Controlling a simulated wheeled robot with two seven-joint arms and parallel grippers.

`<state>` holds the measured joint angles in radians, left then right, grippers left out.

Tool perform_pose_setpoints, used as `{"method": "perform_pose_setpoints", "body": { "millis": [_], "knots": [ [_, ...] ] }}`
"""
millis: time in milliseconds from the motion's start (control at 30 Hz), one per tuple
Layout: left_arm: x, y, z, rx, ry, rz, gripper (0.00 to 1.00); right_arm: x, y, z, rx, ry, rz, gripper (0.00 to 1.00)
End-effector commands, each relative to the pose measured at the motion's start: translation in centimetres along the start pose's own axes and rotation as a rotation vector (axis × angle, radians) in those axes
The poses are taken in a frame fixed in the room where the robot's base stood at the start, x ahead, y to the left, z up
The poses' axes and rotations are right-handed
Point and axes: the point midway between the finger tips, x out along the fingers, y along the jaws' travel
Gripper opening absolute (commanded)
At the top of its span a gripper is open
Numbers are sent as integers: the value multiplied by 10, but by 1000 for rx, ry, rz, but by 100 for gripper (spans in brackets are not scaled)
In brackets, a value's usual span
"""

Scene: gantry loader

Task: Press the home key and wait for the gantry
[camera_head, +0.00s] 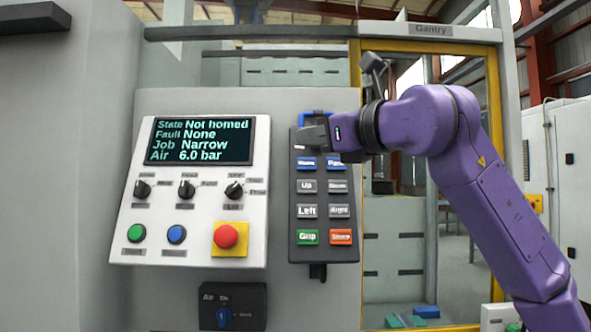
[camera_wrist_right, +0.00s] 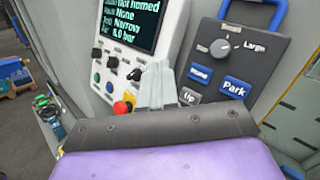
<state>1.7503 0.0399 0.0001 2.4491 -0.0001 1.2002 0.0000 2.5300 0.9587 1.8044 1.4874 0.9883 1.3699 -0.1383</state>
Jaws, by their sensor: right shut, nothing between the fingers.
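The dark key pendant (camera_head: 324,250) hangs on the grey panel. Its blue Home key (camera_head: 306,163) is at the upper left of the key rows, and the Home key (camera_wrist_right: 199,74) also shows in the right wrist view. My right gripper (camera_head: 303,138) is shut and empty in front of the pendant's upper part, just above the Home key in the head view. In the wrist view its fingertips (camera_wrist_right: 168,72) appear left of that key; I cannot tell whether they touch anything. The screen (camera_head: 200,140) reads State Not homed, Fault None, Job Narrow, Air 6.0 bar. My left gripper is out of view.
The white console (camera_head: 150,220) left of the pendant has knobs, a green button (camera_head: 137,233), a blue button (camera_head: 177,234) and a red stop button (camera_head: 226,236). An Air switch box (camera_head: 232,306) is below. The yellow-framed Gantry window (camera_head: 400,280) is to the right.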

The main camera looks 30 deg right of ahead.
Motion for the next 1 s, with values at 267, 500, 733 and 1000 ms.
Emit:
{"method": "perform_pose_setpoints", "body": {
  "millis": [267,500,733,1000],
  "knots": [
    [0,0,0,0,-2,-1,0,-2,-1,1,2,-3,0,0],
    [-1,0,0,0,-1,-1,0,11,-9,-8,4,-1,0,0],
    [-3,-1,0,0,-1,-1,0,35,-27,-25,2,0,-1,0],
    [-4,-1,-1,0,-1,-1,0,56,-42,-41,1,0,-1,0]
  ]
}}
